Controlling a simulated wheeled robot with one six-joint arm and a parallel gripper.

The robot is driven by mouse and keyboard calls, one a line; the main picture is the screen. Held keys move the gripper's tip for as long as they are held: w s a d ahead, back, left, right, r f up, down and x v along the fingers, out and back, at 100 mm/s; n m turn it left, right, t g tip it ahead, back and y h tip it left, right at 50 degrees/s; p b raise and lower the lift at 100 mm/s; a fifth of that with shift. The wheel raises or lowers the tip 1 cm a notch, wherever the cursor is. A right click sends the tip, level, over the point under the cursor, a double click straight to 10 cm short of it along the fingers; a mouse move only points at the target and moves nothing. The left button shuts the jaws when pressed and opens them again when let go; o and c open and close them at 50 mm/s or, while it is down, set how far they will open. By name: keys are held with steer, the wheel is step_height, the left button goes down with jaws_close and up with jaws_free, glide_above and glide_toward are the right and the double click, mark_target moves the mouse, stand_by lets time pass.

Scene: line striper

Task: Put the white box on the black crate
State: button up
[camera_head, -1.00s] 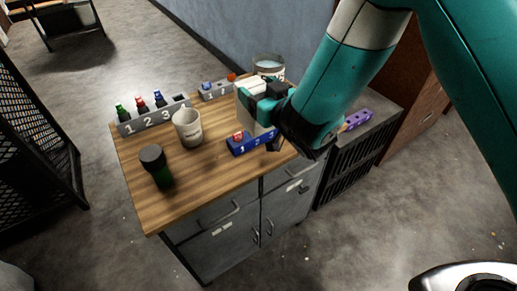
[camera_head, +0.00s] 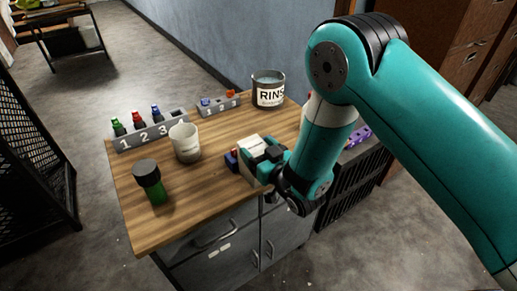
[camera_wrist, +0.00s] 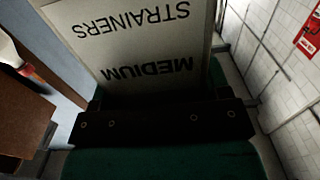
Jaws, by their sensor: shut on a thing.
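The white box (camera_head: 254,146) is in my gripper (camera_head: 262,160), above the front right part of the wooden bench top. In the wrist view the box (camera_wrist: 145,45) fills the upper middle, and its face reads "MEDIUM STRAINERS" upside down. My gripper (camera_wrist: 160,115) is shut on it. The black crate (camera_head: 345,192) stands right of the bench, with slatted sides. My arm hides much of its top.
A purple block (camera_head: 359,136) shows beside my arm, over the crate's top. The bench holds a RINSE tin (camera_head: 268,92), a white cup (camera_head: 185,143), a green bottle with a dark cap (camera_head: 149,181), a numbered rack (camera_head: 150,131) and a partly hidden blue block (camera_head: 231,160).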

steer(key=shift+f, duration=0.15)
steer(key=o, duration=1.2)
steer(key=shift+o, duration=0.2)
